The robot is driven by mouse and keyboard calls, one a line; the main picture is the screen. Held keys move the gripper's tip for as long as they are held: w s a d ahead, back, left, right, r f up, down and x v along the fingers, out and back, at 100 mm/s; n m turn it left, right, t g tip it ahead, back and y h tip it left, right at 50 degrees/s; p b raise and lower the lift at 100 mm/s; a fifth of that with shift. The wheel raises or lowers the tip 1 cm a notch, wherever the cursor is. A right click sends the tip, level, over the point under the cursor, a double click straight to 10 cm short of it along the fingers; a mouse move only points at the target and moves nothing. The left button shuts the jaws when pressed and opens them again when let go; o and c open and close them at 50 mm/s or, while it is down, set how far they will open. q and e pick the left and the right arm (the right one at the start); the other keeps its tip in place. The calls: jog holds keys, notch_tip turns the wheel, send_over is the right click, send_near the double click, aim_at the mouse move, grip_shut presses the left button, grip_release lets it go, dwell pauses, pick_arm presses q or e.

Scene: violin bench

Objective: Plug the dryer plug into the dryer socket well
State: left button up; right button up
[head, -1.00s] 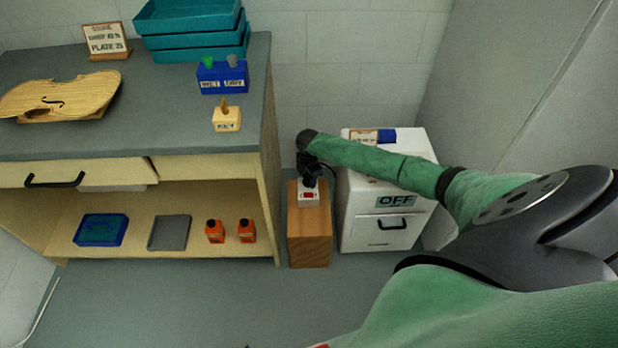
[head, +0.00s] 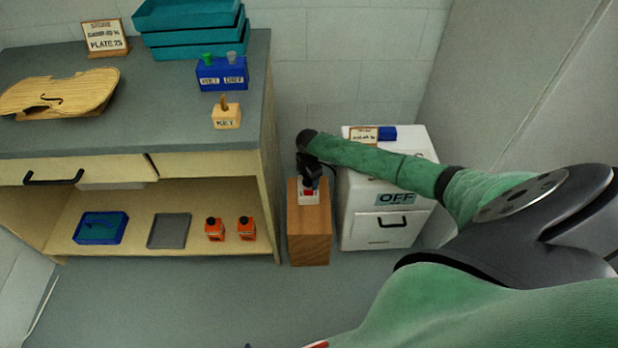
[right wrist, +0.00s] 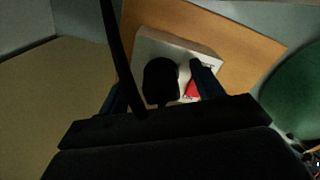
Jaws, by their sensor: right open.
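The white socket box (head: 309,198) sits on top of a wooden pedestal (head: 309,240) between the bench and the white cabinet. It has a red switch (right wrist: 191,89), seen in the right wrist view. A black plug (right wrist: 160,80) is over the top of the box, and a black cord (right wrist: 113,50) runs across the wrist view. My right gripper (head: 312,184) is low over the box. In the wrist view its blue fingers (right wrist: 163,90) are open, one on each side of the plug. Whether the plug is seated in the well is hidden. My left gripper is not in view.
The white cabinet (head: 385,229) with an OFF label stands close right of the pedestal, under my right arm. The bench (head: 190,125) is close on the left, with a violin plate (head: 55,95), teal trays (head: 190,15) and a blue WET/DRY box (head: 222,75). The floor in front is clear.

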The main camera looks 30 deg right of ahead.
jog(key=shift+r, duration=3.9)
